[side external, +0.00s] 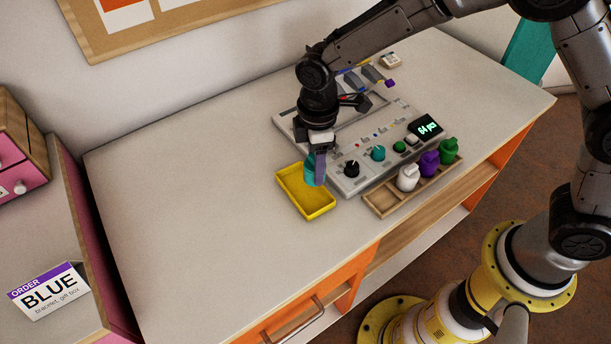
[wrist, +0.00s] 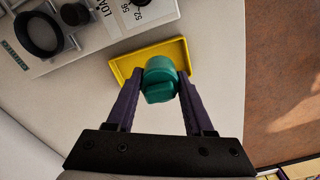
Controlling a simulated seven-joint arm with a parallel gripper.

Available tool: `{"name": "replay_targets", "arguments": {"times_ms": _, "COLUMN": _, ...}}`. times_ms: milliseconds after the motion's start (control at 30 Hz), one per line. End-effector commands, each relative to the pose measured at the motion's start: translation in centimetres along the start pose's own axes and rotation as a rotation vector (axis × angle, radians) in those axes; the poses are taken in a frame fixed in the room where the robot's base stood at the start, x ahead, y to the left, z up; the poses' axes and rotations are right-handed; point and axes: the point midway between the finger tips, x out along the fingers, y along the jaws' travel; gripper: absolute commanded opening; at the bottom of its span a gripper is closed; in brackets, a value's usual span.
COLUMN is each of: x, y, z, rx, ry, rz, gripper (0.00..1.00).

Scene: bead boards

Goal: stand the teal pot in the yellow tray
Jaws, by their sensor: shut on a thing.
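The teal pot (wrist: 160,80) is between the two purple fingers of my gripper (wrist: 158,92), which is shut on it. In the side view the teal pot (side external: 309,170) shows partly behind the fingers of my gripper (side external: 318,168). The yellow tray (side external: 290,197) lies on the table below, and the pot is over its right part. In the wrist view the yellow tray (wrist: 126,67) shows behind the pot. Whether the pot touches the tray floor is hidden.
A grey device with knobs (side external: 352,187) and a lit display (side external: 426,128) stands right beside the tray. A wooden rack (side external: 384,207) holds white (side external: 408,178), purple (side external: 429,164) and green (side external: 449,151) pots. The table's left side (side external: 190,200) is clear.

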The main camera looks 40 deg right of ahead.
Motion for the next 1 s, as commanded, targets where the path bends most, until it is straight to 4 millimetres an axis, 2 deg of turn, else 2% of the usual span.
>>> {"name": "replay_targets", "arguments": {"times_ms": 67, "x": 1.1, "y": 0.6, "z": -0.7, "rx": 0.0, "ry": -0.001, "rz": -0.001, "gripper": 0.0}}
{"name": "replay_targets", "arguments": {"times_ms": 200, "x": 2.0, "y": 1.1, "z": -1.4, "rx": 0.0, "ry": 0.002, "rz": 0.001, "gripper": 0.0}}
{"name": "replay_targets", "arguments": {"times_ms": 367, "x": 2.8, "y": 1.4, "z": -1.8, "rx": 0.0, "ry": 0.001, "rz": 0.001, "gripper": 0.0}}
{"name": "replay_targets", "arguments": {"times_ms": 600, "x": 5.7, "y": 1.4, "z": -1.8, "rx": 0.0, "ry": 0.0, "rz": 0.0, "gripper": 0.0}}
{"name": "replay_targets", "arguments": {"times_ms": 967, "x": 6.0, "y": 1.4, "z": -1.9, "rx": 0.0, "ry": 0.001, "rz": 0.001, "gripper": 0.0}}
{"name": "replay_targets", "arguments": {"times_ms": 1000, "x": 6.1, "y": 1.4, "z": -1.8, "rx": 0.0, "ry": 0.001, "rz": 0.001, "gripper": 0.54}}
